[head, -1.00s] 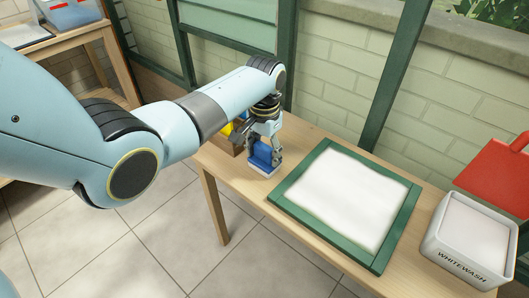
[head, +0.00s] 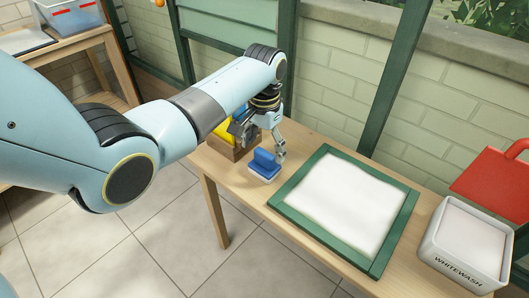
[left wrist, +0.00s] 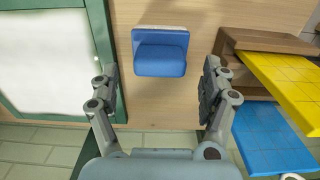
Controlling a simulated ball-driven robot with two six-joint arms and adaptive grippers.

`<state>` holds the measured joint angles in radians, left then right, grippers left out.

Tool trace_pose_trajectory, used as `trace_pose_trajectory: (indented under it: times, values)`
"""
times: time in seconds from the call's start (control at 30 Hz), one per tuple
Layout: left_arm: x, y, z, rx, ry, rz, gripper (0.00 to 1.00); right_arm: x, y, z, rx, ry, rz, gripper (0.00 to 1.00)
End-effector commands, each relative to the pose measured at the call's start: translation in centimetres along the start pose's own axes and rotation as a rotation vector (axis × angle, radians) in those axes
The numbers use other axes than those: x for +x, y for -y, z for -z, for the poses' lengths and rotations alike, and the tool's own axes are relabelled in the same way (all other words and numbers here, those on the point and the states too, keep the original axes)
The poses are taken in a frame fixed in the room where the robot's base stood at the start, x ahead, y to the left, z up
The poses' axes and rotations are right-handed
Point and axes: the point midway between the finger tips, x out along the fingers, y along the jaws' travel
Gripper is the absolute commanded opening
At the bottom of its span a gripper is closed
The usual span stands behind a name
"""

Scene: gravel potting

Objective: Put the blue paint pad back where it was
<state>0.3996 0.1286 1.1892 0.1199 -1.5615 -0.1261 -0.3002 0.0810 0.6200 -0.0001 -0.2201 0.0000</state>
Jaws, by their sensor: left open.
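The blue paint pad (head: 264,166), with a blue handle and a pale pad edge, sits on the wooden table between the wooden block holder and the green-framed white panel. It also shows in the left wrist view (left wrist: 160,52), beyond the fingertips. My left gripper (head: 263,148) is open and empty, just above and behind the pad, its fingers spread apart. In the left wrist view the open fingers (left wrist: 161,85) stand on either side with the pad between and ahead of them, not touching it. My right gripper is not in view.
A wooden holder (head: 233,151) with yellow and blue pieces stands left of the pad. The green-framed white panel (head: 291,175) lies right of it. A whitewash tub (head: 446,266) and a red object (head: 494,170) are at the far right. Bare table lies around the pad.

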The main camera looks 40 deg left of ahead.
Motion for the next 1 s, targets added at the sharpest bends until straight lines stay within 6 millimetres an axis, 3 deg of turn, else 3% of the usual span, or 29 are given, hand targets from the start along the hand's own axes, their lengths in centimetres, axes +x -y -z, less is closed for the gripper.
trace_pose_trajectory:
  times: [0.03,0.2,0.4,1.0]
  values:
    - [-1.7,0.0,0.1,0.0,-0.004,0.001,0.8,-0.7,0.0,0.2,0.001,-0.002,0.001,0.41]
    - [-5.3,0.0,0.1,0.0,-0.003,0.001,0.8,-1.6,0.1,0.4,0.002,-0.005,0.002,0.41]
    - [-7.6,0.0,0.0,0.0,-0.001,0.0,0.8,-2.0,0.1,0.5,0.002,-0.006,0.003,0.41]
    - [-8.0,0.0,0.0,0.0,0.0,0.0,0.8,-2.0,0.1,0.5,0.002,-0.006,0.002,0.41]
